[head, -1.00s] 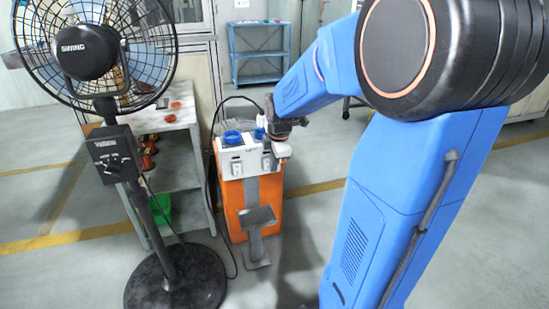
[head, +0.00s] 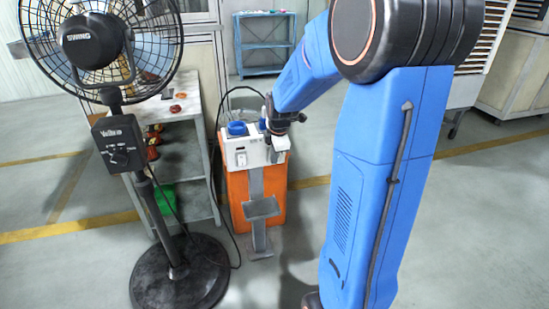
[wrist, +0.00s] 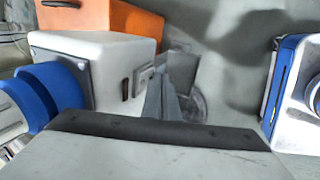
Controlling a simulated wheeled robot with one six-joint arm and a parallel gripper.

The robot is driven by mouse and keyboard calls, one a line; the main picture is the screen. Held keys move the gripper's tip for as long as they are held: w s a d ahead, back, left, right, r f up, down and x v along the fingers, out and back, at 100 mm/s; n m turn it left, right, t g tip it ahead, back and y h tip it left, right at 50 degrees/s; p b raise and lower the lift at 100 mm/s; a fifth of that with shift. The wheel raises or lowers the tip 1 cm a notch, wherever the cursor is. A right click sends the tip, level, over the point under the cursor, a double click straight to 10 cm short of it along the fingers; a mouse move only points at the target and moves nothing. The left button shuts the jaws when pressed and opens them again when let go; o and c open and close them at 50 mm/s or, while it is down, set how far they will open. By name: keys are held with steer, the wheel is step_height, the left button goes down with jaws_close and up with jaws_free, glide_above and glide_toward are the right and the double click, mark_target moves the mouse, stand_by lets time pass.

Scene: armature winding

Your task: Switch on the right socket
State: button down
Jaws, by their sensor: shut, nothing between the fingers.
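The white socket unit (head: 250,148) sits on top of an orange cabinet (head: 236,196). Its left socket (head: 241,159) faces front. The right part of its front is largely covered by my gripper (head: 282,143) and a grey post, so I cannot make out the right socket or its switch position in the head view. My gripper is shut and empty, close to the unit's right front; contact cannot be told. In the wrist view the white unit (wrist: 105,45) is at upper left, with a socket plate (wrist: 142,78) on its face. The gripper body fills the bottom.
A grey post with a plate (head: 262,208) stands before the cabinet. A black fan (head: 118,150) stands at left, by a shelf table (head: 188,105). A blue round part (head: 237,128) is on the unit. A blue rack (head: 266,45) stands behind.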

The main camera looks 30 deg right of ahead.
steer(key=shift+w, duration=0.1)
steer(key=shift+w+d+f, duration=0.1)
steer(key=shift+w, duration=0.05)
steer(key=shift+r, duration=0.2)
